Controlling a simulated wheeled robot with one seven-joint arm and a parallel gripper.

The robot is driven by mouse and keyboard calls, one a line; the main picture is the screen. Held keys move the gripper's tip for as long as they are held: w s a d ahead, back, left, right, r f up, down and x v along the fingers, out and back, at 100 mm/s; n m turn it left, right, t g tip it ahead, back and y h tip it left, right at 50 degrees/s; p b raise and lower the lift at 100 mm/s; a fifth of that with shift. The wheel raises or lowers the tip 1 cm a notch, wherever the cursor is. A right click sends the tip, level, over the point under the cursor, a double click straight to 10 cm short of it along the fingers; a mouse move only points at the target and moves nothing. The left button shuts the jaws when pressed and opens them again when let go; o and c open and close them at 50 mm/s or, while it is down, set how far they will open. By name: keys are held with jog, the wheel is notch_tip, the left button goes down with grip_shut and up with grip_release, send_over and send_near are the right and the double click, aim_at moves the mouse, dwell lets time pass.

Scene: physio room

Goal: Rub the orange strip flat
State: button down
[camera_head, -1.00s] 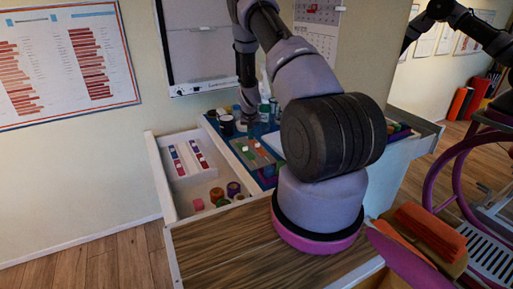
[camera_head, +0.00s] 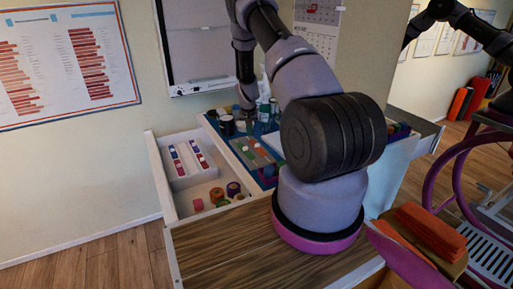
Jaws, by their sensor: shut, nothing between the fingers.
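The orange strip (camera_head: 264,152) looks like a small narrow band on a greyish-green board (camera_head: 240,145), beside other coloured strips. The board lies on the blue work surface beyond my arm. At this size I cannot tell whether the strip is flat or lifted at an edge. My gripper (camera_head: 249,121) points down just above the far side of the board. It is shut and empty, apart from the strip as far as I can see. Its fingertips are small and dark against the things behind. My arm hides the right part of the work surface.
An open white drawer (camera_head: 152,170) at the left holds tape rolls (camera_head: 233,189), a pink block (camera_head: 198,204) and small coloured items. Dark cups (camera_head: 226,125) and jars stand behind the board. Folded orange cloths (camera_head: 432,232) lie at the right. The wooden top (camera_head: 220,240) in front is clear.

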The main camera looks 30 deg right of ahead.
notch_tip(320, 180, up, 6)
jog(key=shift+f, duration=0.2)
dwell(0.3)
jog(key=shift+s, duration=0.15)
